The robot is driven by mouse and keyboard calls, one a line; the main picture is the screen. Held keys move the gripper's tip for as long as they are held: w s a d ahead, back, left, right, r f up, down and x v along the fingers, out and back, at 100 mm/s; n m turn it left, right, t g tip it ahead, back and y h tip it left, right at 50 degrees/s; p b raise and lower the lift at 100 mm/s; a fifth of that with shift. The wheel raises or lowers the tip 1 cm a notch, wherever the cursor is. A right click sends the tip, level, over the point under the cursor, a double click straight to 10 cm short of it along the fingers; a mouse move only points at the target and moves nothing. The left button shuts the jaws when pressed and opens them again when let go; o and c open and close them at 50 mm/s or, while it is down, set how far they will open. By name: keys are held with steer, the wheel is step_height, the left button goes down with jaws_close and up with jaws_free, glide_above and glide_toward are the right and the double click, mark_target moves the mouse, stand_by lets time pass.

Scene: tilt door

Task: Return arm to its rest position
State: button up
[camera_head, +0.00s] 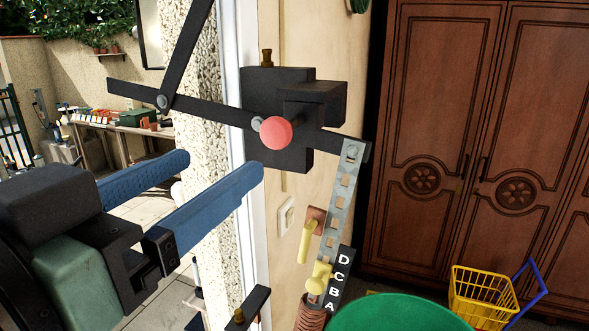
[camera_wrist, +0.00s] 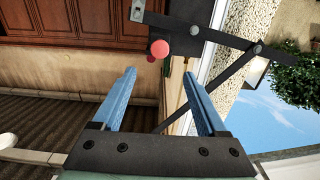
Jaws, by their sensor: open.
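My gripper (camera_head: 221,166) has two long blue fingers, spread apart with nothing between them. In the head view its tips lie left of and below the red knob (camera_head: 275,132) of the door mechanism, apart from it by a small gap in the picture. The mechanism has a black block (camera_head: 276,97) on the door frame and dark link bars (camera_head: 190,108). In the wrist view the open fingers (camera_wrist: 159,73) point toward the wall, with the red knob (camera_wrist: 160,48) just beyond the gap between the tips.
A perforated metal strip (camera_head: 342,190) hangs from the bar beside a plate lettered D, C, B, A (camera_head: 338,280) and a yellow handle (camera_head: 306,240). A wooden wardrobe (camera_head: 480,130), a yellow basket (camera_head: 482,296) and a green round object (camera_head: 400,315) stand right. A patio with a workbench (camera_head: 110,135) shows left.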

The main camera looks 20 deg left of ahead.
steer(key=w+d+r+n+t+b, duration=0.1)
steer(key=w+d+r+t, duration=0.1)
steer(key=w+d+t, duration=0.15)
steer(key=w+d+r+t+b, duration=0.2)
steer(key=w+d+r, duration=0.1)
steer(key=d, duration=0.2)
steer(key=s+d+r+t, duration=0.3)
steer(key=d+t, duration=0.1)
steer(key=d, duration=0.4)
steer(key=shift+s+d+r+m+y+b, duration=0.2)
steer(key=shift+s+d+m+y+b, duration=0.1)
steer(key=shift+b, duration=0.15)
